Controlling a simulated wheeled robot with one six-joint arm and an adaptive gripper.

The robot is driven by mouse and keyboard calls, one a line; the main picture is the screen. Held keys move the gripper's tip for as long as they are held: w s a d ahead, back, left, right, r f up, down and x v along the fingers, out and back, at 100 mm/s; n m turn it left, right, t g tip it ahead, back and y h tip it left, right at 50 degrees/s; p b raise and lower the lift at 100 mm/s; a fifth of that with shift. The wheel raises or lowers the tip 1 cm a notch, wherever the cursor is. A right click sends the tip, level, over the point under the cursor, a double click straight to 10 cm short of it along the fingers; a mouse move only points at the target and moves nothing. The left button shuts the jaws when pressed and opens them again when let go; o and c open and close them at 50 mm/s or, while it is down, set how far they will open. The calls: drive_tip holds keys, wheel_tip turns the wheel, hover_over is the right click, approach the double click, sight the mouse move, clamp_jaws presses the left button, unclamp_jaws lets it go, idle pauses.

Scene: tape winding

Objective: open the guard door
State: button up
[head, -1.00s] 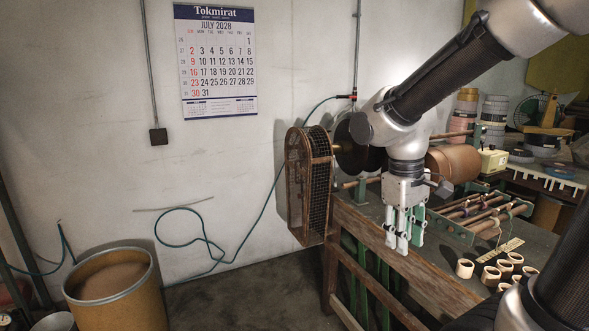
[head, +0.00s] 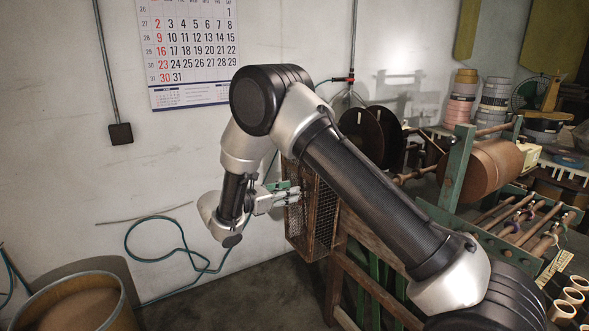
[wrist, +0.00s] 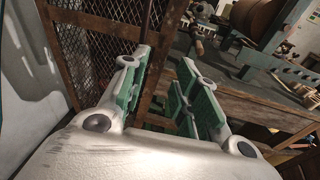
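The guard (head: 323,215) is a rust-brown frame with wire mesh at the left end of the bench. My arm hides its upper part in the head view. Its mesh panel (wrist: 92,58) fills the left of the wrist view, with a brown frame edge beside it. I cannot tell which part is the door or whether it stands ajar. My gripper (head: 284,194) is at the guard's left face, pointing right. In the wrist view its green-padded fingers (wrist: 160,72) are apart, with the frame edge showing beyond the gap; contact is unclear.
The wooden bench (wrist: 240,98) with rollers and a large brown drum (head: 484,170) lies right of the guard. A barrel (head: 100,312) stands at lower left, and a green hose (head: 165,258) hangs by the wall.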

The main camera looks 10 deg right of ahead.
drive_tip(key=shift+n+t+h, duration=0.4)
drive_tip(key=shift+n+t, duration=0.3)
drive_tip(key=w+d+r, duration=0.1)
drive_tip(key=w, duration=0.1)
drive_tip(key=w+d+r, duration=0.1)
drive_tip(key=w+d, duration=0.1)
drive_tip(key=w+d+r, duration=0.1)
drive_tip(key=d, duration=0.1)
drive_tip(key=shift+w+d+r, duration=0.1)
drive_tip(key=shift+w+d, duration=0.1)
drive_tip(key=shift+w, duration=0.2)
drive_tip(key=shift+c, duration=0.4)
clamp_jaws()
